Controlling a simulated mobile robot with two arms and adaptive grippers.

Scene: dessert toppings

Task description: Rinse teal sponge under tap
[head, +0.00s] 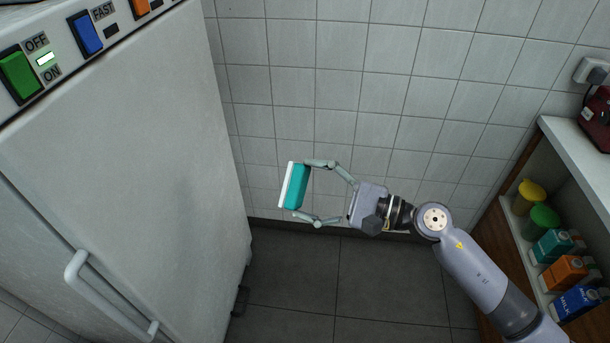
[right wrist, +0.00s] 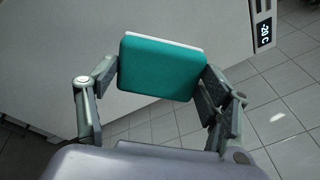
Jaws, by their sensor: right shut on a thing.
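The teal sponge (head: 297,187) has a white layer on one side. My right gripper (head: 300,190) is shut on it and holds it in the air between the tiled wall and the white appliance. In the right wrist view the teal sponge (right wrist: 160,68) sits between the two fingertips (right wrist: 157,82), its teal face towards the camera and its white edge at the top. No tap shows in either view. My left gripper is not in view.
A large white appliance (head: 130,150) with switches and a handle (head: 105,300) fills the left. At the right, a shelf unit (head: 570,150) holds pots and cartons (head: 565,272). A red device (head: 597,118) stands on top. Dark floor (head: 300,280) between them is clear.

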